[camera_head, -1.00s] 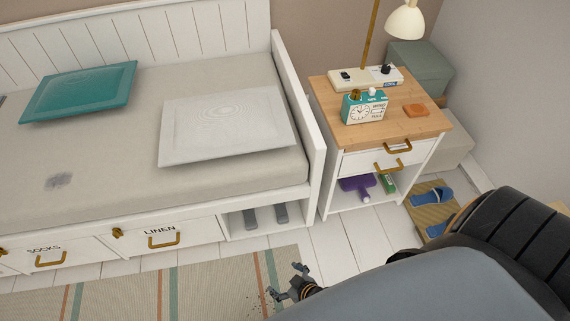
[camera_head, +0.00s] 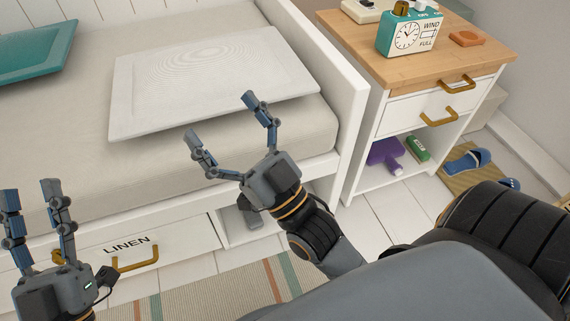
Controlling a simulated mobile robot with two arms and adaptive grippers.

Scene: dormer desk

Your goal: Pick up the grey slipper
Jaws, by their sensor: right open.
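A grey slipper (camera_head: 252,218) shows partly in the open cubby under the right end of the bed. My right gripper and its wrist cover part of the cubby, and I cannot make out a second slipper behind them. My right gripper (camera_head: 221,118) is open and empty, its fingers spread over the front edge of the mattress in the picture, above the cubby. My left gripper (camera_head: 31,190) is at the lower left in front of the drawers, fingers apart and empty.
The bed's white end panel (camera_head: 340,80) and the nightstand (camera_head: 400,72) stand right of the cubby. The LINEN drawer (camera_head: 180,245) is shut, left of it. A striped rug (camera_head: 205,293) lies in front. Blue slippers (camera_head: 466,161) lie on a mat at right.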

